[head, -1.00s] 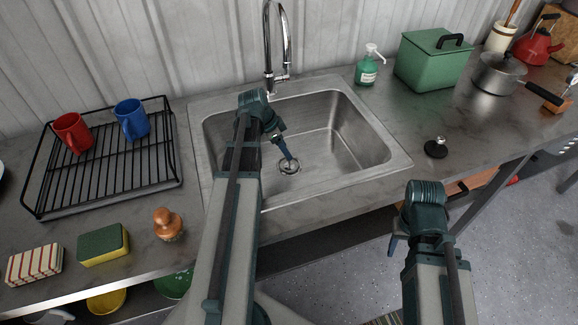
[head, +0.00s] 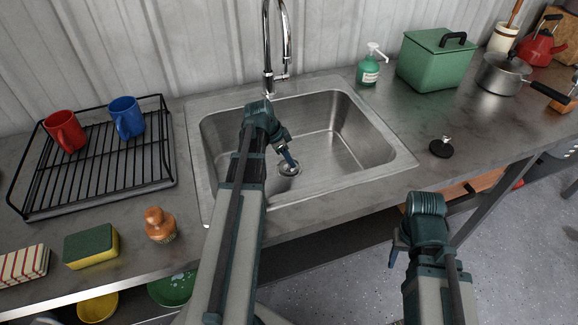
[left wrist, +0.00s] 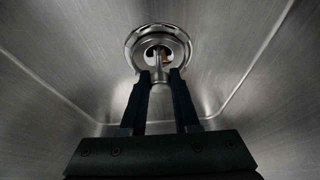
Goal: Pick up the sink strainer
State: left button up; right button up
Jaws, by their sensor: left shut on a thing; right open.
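The metal sink strainer (head: 285,171) is at the drain in the bottom of the steel sink (head: 345,155). In the left wrist view the strainer (left wrist: 180,47) is a round metal disc with a thin upright post, inside or just above the drain ring (left wrist: 131,42). My left gripper (head: 291,163) points down into the sink. Its fingers (left wrist: 160,76) are shut on the strainer's post. I cannot tell whether the strainer is lifted clear of the drain. My right gripper (head: 396,247) is open and empty, in front of the counter edge.
The faucet (head: 268,60) rises behind the sink. A black stopper with a metal knob (head: 441,149) lies right of the sink. A soap bottle (head: 369,70) and green box (head: 433,65) stand behind it. A dish rack (head: 60,205), brush (head: 160,227) and sponge (head: 91,246) are left.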

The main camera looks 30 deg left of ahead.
pick_arm(q)
grip_shut()
jog(key=shift+r, duration=0.1)
notch_tip(320, 180, up, 10)
jog(key=p, duration=1)
